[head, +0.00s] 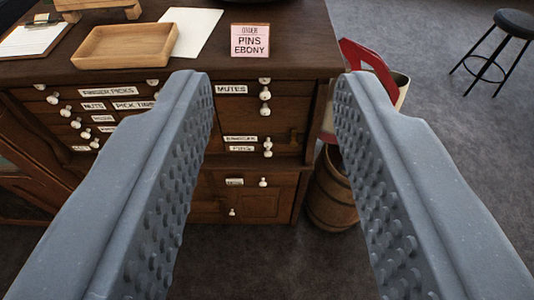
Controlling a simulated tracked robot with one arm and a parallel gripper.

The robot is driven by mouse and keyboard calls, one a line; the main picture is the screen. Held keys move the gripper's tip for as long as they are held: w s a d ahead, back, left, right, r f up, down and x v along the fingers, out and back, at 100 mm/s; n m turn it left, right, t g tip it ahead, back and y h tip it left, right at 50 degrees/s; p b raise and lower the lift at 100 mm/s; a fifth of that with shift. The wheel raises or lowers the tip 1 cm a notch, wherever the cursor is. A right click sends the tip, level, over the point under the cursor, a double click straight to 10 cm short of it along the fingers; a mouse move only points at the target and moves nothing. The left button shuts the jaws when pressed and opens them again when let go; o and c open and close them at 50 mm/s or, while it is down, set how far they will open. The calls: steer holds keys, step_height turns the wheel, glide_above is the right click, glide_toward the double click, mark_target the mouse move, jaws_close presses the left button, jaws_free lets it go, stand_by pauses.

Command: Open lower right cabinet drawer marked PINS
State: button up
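A dark wooden cabinet (210,205) with labelled small drawers and white knobs stands ahead. Its right column has a drawer labelled MUTES (231,89) at the top and two small labels (240,144) further down, too small to read surely. A lower right drawer (280,181) has a small unreadable label and a white knob (263,182). I cannot tell which drawer is marked PINS. No drawer looks pulled out. My gripper (270,85) is open and empty, its two grey studded fingers wide apart in front of the cabinet. The left finger hides part of the drawer front.
A pink card reading PINS EBONY (250,41), a wooden tray (125,46), white paper (184,30) and a clipboard (32,40) are on the cabinet top. A wooden barrel (333,195) and a red object (368,60) stand close right. A black stool (495,45) stands farther off on grey floor.

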steer(key=shift+o, duration=0.8)
steer(key=shift+a, duration=0.15)
steer(key=w+a+f+y+p, duration=0.1)
steer(key=w+a+f, duration=0.3)
steer(key=w, duration=0.5)
steer(key=w+a+f+y+p, duration=0.1)
steer(key=w+a+f, duration=0.1)
steer(key=w+f, duration=0.55)
steer(key=w+a+f+m+t+p, duration=0.1)
steer(key=w+a+f+m, duration=0.25)
steer(key=w+f, duration=0.95)
steer(key=h+p, duration=0.3)
steer(key=h, duration=0.6)
glide_toward(267, 156)
steer(key=shift+m, duration=0.45)
steer(key=b+x, duration=0.1)
steer(key=x, duration=0.3)
steer(key=b+x, duration=0.1)
steer(key=x, duration=0.3)
steer(key=shift+w+d+f, duration=0.1)
steer(key=shift+f, duration=0.1)
